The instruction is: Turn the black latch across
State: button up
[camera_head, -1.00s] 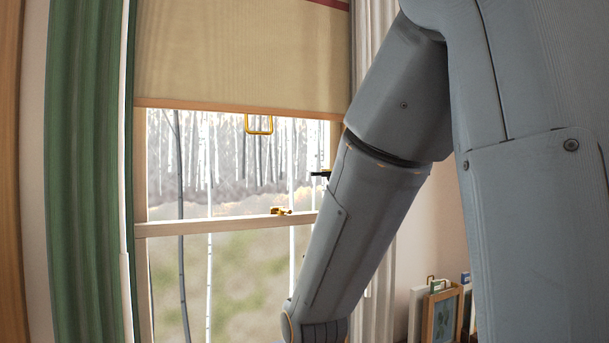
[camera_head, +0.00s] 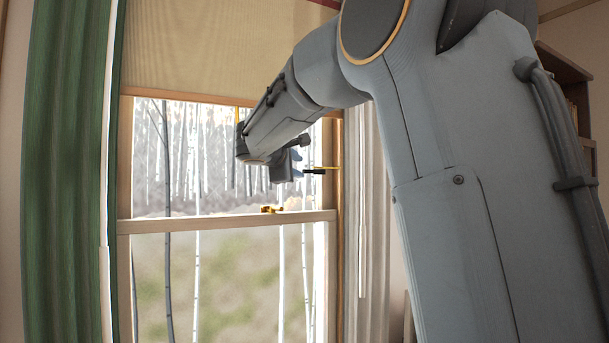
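The black latch (camera_head: 314,171) is a small dark lever on a yellow mount at the right side of the window frame, above the middle rail. It points left, roughly level. My gripper (camera_head: 298,160) is in front of the window, just left of the latch and close to it in the picture. I cannot tell whether they touch. My wrist partly covers the gripper, and its fingers are too small and dark to show their opening.
A brass catch (camera_head: 271,209) sits on the middle rail (camera_head: 225,221) below my gripper. A beige blind (camera_head: 200,50) hangs above. A green curtain (camera_head: 65,180) is at the left and a pale curtain (camera_head: 367,230) at the right. My arm covers much of the right side.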

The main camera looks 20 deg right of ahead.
aim_at(307, 171)
jog(key=p+x, duration=0.2)
jog(key=x, duration=0.5)
jog(key=shift+w+d+p, duration=0.25)
jog(key=shift+p, duration=0.15)
grip_shut()
